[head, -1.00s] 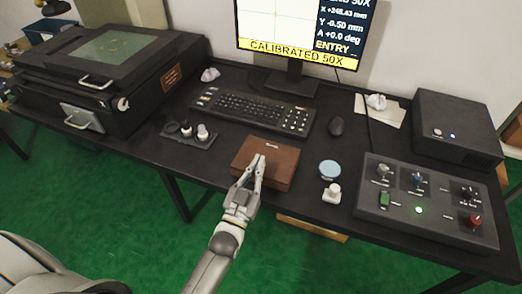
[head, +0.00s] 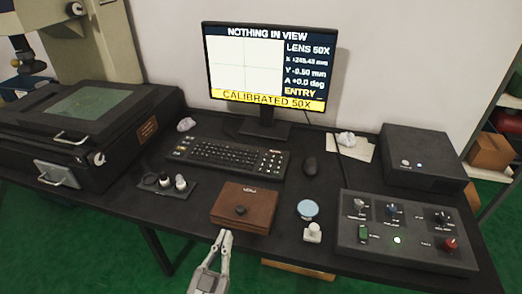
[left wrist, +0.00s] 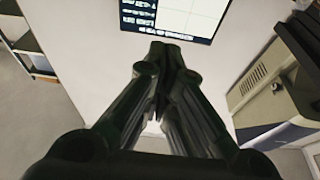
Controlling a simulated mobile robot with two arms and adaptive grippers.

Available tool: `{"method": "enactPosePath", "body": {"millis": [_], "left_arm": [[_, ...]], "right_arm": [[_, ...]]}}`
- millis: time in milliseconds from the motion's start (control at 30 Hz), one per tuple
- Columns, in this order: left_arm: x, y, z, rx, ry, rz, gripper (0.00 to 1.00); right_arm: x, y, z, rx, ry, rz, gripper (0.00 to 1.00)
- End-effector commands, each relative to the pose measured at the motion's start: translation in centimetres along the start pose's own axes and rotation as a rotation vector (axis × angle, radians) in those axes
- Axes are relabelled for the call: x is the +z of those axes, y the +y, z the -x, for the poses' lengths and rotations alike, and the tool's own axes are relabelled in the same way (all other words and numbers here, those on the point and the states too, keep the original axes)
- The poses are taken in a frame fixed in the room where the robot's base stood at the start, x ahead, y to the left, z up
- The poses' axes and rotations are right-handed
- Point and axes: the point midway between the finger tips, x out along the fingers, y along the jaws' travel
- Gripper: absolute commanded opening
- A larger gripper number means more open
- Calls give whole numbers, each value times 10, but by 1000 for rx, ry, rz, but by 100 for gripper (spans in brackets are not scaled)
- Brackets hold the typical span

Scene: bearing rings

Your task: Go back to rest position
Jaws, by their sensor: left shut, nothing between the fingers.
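My left gripper (head: 225,238) is at the bottom of the head view, in front of the desk's near edge. Its fingers are shut and empty. In the left wrist view the closed fingers (left wrist: 162,55) point toward a pale wall with part of the monitor (left wrist: 175,15) at the top. The brown box (head: 243,208) lies on the desk just beyond the gripper, with a small dark knob-like object (head: 240,210) on it; the gripper appears apart from it. My right gripper is not in view.
A large dark stage unit (head: 75,130) stands left. Green floor is open in front.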

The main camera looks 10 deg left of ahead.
Motion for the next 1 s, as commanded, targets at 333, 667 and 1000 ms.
{"method": "enactPosePath", "body": {"millis": [333, 667, 1000], "left_arm": [[101, 16, 34, 50, -280, 15, 0], [292, 31, 198, 145, -950, 4, 0], [365, -3, 416, 184, -1575, -62, 0]], "right_arm": [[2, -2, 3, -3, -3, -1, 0], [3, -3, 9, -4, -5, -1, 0], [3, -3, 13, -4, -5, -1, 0]]}}
